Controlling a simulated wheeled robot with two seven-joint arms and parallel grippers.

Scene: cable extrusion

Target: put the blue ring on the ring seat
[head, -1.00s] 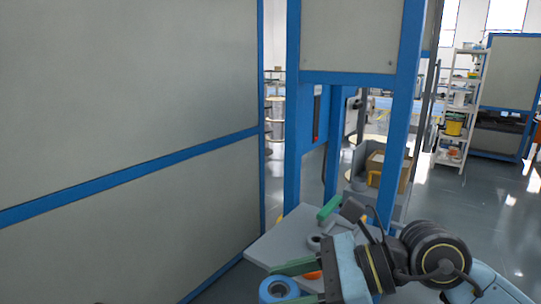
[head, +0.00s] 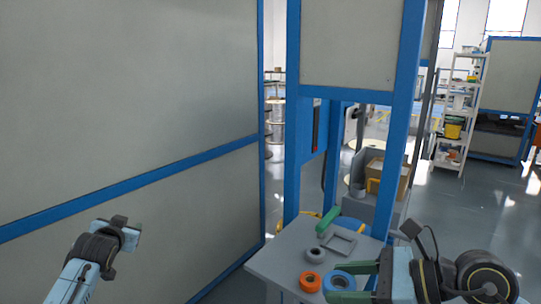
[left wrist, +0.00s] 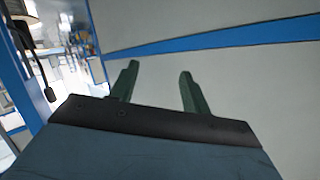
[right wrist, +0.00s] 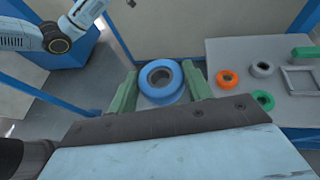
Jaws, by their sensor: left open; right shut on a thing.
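The blue ring (head: 338,282) is held by my right gripper (head: 345,284) at the near edge of the table in the head view. In the right wrist view the blue ring (right wrist: 160,92) lies between the green fingertips (right wrist: 160,77), its hole facing the camera. My left gripper (head: 122,230) is at the far left in the head view, away from the table. In the left wrist view its two fingers (left wrist: 158,72) are apart with nothing between them, against the grey panel. I cannot pick out the ring seat with certainty.
The grey table (head: 272,262) carries an orange ring (head: 310,282), a grey ring (head: 315,255), a square grey frame (head: 340,236) and a green block (head: 327,220). A green ring (right wrist: 262,100) shows in the right wrist view. Blue posts (head: 293,130) and a large panel (head: 130,100) stand close by.

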